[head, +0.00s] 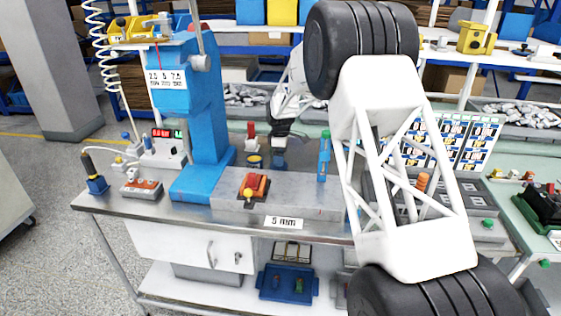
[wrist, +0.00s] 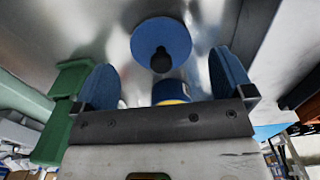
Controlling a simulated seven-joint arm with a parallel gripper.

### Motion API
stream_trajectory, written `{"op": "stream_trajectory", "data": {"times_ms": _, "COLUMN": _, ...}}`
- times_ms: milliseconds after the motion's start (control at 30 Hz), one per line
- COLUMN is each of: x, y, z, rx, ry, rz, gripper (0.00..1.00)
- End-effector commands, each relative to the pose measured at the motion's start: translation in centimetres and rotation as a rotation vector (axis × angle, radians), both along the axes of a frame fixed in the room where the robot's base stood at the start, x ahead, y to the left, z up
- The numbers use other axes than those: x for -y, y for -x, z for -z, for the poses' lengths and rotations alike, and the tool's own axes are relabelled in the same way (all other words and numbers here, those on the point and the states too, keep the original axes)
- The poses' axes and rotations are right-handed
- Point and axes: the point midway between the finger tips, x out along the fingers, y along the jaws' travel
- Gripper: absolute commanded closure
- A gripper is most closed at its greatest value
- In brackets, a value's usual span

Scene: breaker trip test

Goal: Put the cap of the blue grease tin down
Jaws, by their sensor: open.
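The cap is a blue disc with a black knob (wrist: 161,40) in the wrist view. It appears to lie flat on the bare metal bench top, knob toward my camera. The blue grease tin (wrist: 170,90) shows just below it, partly hidden by my gripper's body, with yellow at its edge. In the head view the tin (head: 254,161) stands on the bench left of my gripper (head: 279,160). My gripper (wrist: 165,75) is open, its blue fingers spread on either side of the cap, with nothing seen held. In the head view the cap cannot be made out.
A green object (wrist: 62,115) stands left of my fingers in the wrist view. In the head view a teal upright item (head: 324,155) stands to the right, an orange-red device (head: 254,187) sits in front, and a blue press (head: 203,120) rises at left.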

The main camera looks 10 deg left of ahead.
Motion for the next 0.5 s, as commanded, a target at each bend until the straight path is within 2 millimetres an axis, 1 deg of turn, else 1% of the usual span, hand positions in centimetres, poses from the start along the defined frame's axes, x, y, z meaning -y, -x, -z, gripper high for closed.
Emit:
{"op": "stream_trajectory", "data": {"times_ms": 33, "x": 0.0, "y": 0.0, "z": -0.9, "rx": 0.001, "ry": 0.0, "rz": 0.0, "gripper": 0.01}}
{"op": "stream_trajectory", "data": {"times_ms": 200, "x": 0.0, "y": 0.0, "z": -3.7, "rx": 0.002, "ry": -0.001, "rz": 0.0, "gripper": 0.01}}
{"op": "stream_trajectory", "data": {"times_ms": 400, "x": 0.0, "y": 0.0, "z": -6.5, "rx": 0.002, "ry": -0.001, "rz": 0.0, "gripper": 0.01}}
{"op": "stream_trajectory", "data": {"times_ms": 500, "x": 0.0, "y": 0.0, "z": -7.4, "rx": 0.001, "ry": 0.0, "rz": 0.0, "gripper": 0.01}}
